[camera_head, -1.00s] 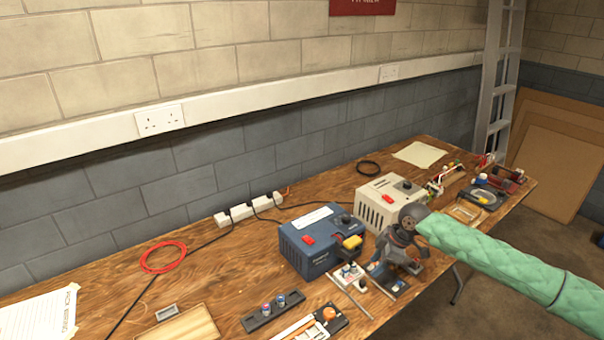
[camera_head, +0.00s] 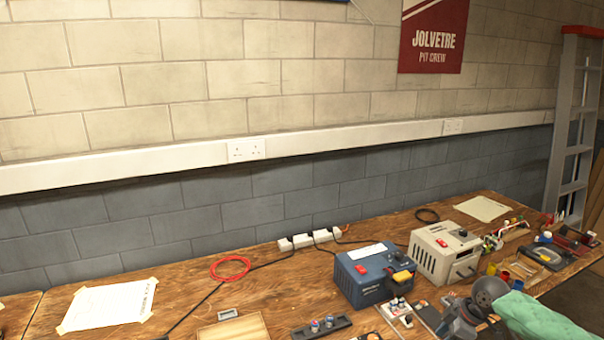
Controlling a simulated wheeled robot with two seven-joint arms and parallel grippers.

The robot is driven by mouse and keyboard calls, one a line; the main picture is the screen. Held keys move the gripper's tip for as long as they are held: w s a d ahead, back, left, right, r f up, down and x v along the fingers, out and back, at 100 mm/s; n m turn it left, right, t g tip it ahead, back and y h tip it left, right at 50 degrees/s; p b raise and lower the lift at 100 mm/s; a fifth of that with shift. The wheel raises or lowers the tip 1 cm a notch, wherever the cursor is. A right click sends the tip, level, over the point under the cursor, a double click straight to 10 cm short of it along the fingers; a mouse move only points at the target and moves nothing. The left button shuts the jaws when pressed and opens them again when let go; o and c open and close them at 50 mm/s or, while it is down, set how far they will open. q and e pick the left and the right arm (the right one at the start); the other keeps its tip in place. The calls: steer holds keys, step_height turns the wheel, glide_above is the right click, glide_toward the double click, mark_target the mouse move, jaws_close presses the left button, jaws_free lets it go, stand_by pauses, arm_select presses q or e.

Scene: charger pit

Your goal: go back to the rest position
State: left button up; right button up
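My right arm, in a green quilted sleeve (camera_head: 535,318), comes in from the lower right. Its dark grey gripper (camera_head: 460,325) is low over the front part of the wooden bench (camera_head: 275,297), in front of the cream charger (camera_head: 443,250) and right of the blue charger (camera_head: 372,275). I see nothing clearly held in it, but its fingertips are small and partly hidden near the bottom edge, so I cannot tell whether it is open. My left gripper is not in view.
A white power strip (camera_head: 310,239), a red cable loop (camera_head: 231,268) and a taped paper sheet (camera_head: 107,304) lie on the bench. Small trays and tools crowd its right end. A ladder (camera_head: 575,140) stands at the right by the wall.

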steer(key=s+a+f+m+t, duration=0.1)
steer(key=s+a+f, duration=0.4)
steer(key=s+a, duration=0.35)
steer(key=s+a+f+m, duration=0.2)
steer(key=s+a+f, duration=0.3)
steer(key=s+a, duration=0.4)
steer(key=s+d+m+h, duration=0.1)
steer(key=s+m+h, duration=0.3)
steer(key=s+m, duration=0.85)
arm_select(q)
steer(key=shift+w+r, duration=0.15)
arm_select(e)
steer(key=s+a+f+n, duration=0.1)
steer(key=s+f, duration=0.1)
steer(key=f, duration=0.7)
steer(key=s+a+f+n+g, duration=0.1)
steer(key=s+a+f, duration=0.1)
steer(key=f, duration=0.8)
steer(key=s+a+f+n, duration=0.1)
steer(key=s+f+n, duration=0.1)
steer(key=f, duration=0.8)
steer(key=shift+s+a+y, duration=0.3)
steer(key=shift+s+a, duration=0.05)
steer(key=shift+a, duration=0.05)
